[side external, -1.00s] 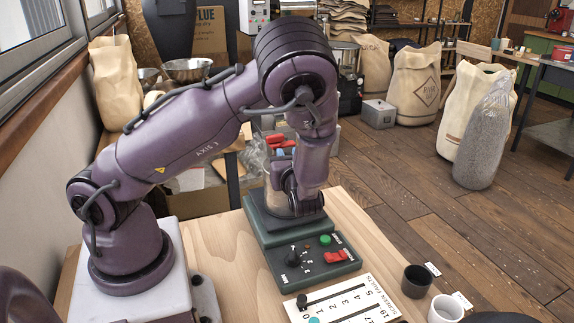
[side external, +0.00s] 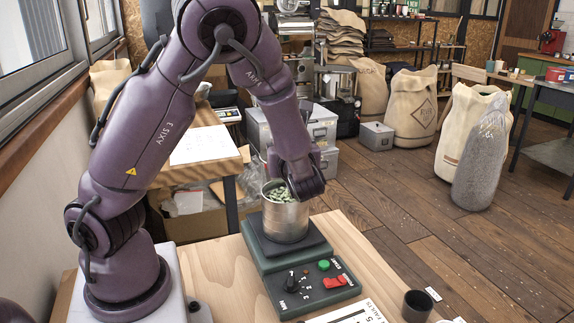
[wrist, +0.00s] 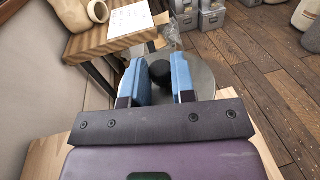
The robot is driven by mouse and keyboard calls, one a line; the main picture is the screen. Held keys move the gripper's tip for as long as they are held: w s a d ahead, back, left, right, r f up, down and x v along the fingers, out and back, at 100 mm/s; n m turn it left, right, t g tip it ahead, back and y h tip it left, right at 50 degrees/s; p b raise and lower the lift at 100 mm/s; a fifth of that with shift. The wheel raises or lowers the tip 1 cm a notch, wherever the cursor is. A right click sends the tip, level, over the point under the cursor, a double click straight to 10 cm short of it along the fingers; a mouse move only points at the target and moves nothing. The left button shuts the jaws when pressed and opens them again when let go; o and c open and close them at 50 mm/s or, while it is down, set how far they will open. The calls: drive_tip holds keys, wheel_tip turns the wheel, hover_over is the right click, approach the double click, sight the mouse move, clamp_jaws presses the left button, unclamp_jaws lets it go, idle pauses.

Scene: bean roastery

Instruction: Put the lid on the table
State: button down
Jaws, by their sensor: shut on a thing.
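My gripper (wrist: 161,72) has blue fingers on either side of the dark knob of a grey round lid (wrist: 206,82) in the wrist view. It is shut on the knob. In the side view a metal canister (side external: 286,222) stands upright on the dark green machine (side external: 304,283). Its top is open and pale green beans (side external: 277,191) show inside. My wrist is beside and above the canister's rim, and it hides the fingers and the lid there. The wooden table (side external: 225,275) lies under the machine.
A second wooden table with a white paper (side external: 205,145) stands behind; it also shows in the wrist view. A dark cup (side external: 416,306) is near the front right edge. Bare wood shows left and right of the machine. Grey boxes (side external: 318,125) stand beyond.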

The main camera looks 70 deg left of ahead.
drive_tip(key=shift+r, duration=0.65)
drive_tip(key=shift+w+r+t, duration=0.2)
drive_tip(key=shift+t, duration=0.1)
drive_tip(key=w+d+f+m+t+h, duration=0.35)
drive_tip(key=d+m+t, duration=0.2)
drive_tip(key=d, duration=0.25)
drive_tip(key=w+d+f+m+t+h, duration=0.3)
drive_tip(key=d+m+t+h, duration=0.25)
drive_tip(key=d, duration=0.25)
drive_tip(key=w+a+f+n+g+y, duration=0.25)
drive_tip(key=a+n+g+y, duration=0.3)
drive_tip(key=a, duration=0.45)
drive_tip(key=w+a+f+n+g+y, duration=0.2)
drive_tip(key=w+a+n+g+y, duration=0.3)
drive_tip(key=a, duration=0.5)
drive_tip(key=f+n+g, duration=0.1)
drive_tip(key=f+g, duration=0.1)
drive_tip(key=f, duration=0.3)
drive_tip(key=w+f+n+g+h, duration=0.1)
drive_tip(key=f+n+g, duration=0.1)
drive_tip(key=f, duration=0.3)
drive_tip(key=w+f+n+g, duration=0.1)
drive_tip(key=f+n+g, duration=0.1)
drive_tip(key=f+g, duration=0.2)
drive_tip(key=shift+w+a+f+h, duration=0.1)
drive_tip(key=shift+a+f+h, duration=0.1)
drive_tip(key=shift+f, duration=0.2)
drive_tip(key=shift+w+a+f+h, duration=0.1)
drive_tip(key=shift+a+f, duration=0.05)
drive_tip(key=shift+f, duration=0.2)
